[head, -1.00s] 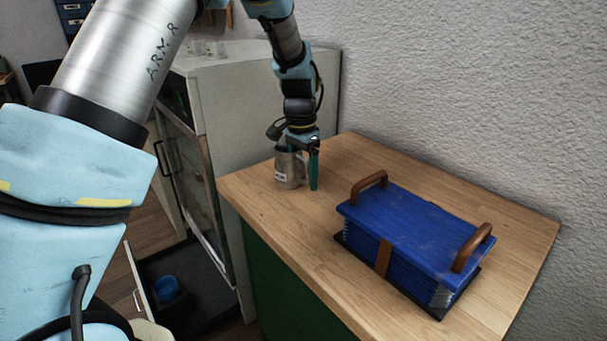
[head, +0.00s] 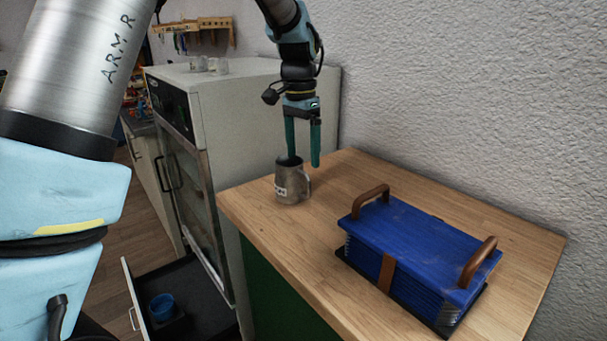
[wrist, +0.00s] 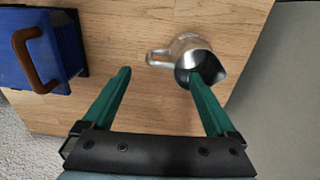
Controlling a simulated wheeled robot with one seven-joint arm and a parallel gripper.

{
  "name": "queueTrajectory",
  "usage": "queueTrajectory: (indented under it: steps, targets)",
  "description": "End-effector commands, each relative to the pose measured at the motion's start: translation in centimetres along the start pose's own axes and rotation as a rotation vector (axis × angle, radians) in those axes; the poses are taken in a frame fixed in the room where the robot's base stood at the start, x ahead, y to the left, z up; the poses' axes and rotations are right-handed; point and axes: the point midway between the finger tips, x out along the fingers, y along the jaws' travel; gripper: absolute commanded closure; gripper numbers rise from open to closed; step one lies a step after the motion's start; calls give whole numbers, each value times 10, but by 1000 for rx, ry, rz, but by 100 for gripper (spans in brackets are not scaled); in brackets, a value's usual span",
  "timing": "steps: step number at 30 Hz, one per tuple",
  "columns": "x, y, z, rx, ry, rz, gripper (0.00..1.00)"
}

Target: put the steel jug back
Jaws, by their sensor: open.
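The steel jug (head: 291,182) stands upright on the wooden worktop, near its left end, with a white label on its side. In the wrist view the jug (wrist: 188,48) shows from above, with its dark open mouth toward the lower right and its handle to the left. My gripper (head: 302,162) is open and empty above the jug. In the wrist view my gripper (wrist: 160,85) has its green fingers wide apart; the right fingertip overlaps the jug's mouth in the picture. I cannot tell whether that finger touches the jug.
A blue bellows-like box (head: 420,240) with brown handles lies on the worktop (head: 270,227) to the right. A grey cabinet (head: 250,110) stands left of the worktop, with small cups (head: 213,66) on top. Below it, an open drawer (head: 205,300) holds a blue cup (head: 162,306).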

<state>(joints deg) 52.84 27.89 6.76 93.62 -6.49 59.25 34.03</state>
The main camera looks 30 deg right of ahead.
Motion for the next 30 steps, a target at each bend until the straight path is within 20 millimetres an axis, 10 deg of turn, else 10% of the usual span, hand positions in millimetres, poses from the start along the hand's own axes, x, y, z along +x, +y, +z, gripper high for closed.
queueTrajectory:
  steps: [16,24,30]
  targets:
    - [-17,-19,27,-89,7,-5,8]
    - [14,-76,205,-644,65,-56,8]
    - [42,-57,326,-1034,110,-102,8]
